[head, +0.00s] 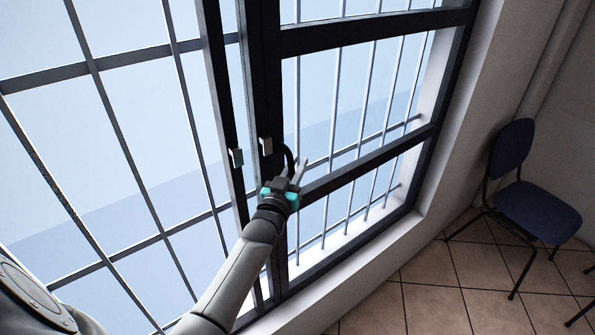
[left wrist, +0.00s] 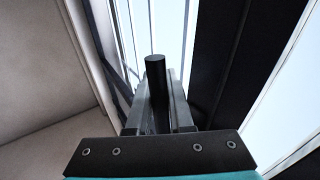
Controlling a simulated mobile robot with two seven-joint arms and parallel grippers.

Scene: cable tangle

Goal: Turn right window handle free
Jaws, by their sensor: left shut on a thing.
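The right window handle (head: 289,155) is black and curves out from a light grey mount (head: 266,146) on the dark window frame. My left gripper (head: 297,170) is at this handle, its arm reaching up from the bottom left. In the left wrist view the black handle bar (left wrist: 156,72) stands between the two grey fingers (left wrist: 157,115), which are shut on it. Its far end sticks out past the fingertips. The lower part of the handle is partly hidden by the gripper. My right gripper is not in view.
A second light grey mount (head: 236,158) sits on the window frame to the left. Metal bars (head: 336,105) run behind the panes. A dark blue chair (head: 537,210) stands at the right on the tiled floor (head: 435,290). The floor between window and chair is clear.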

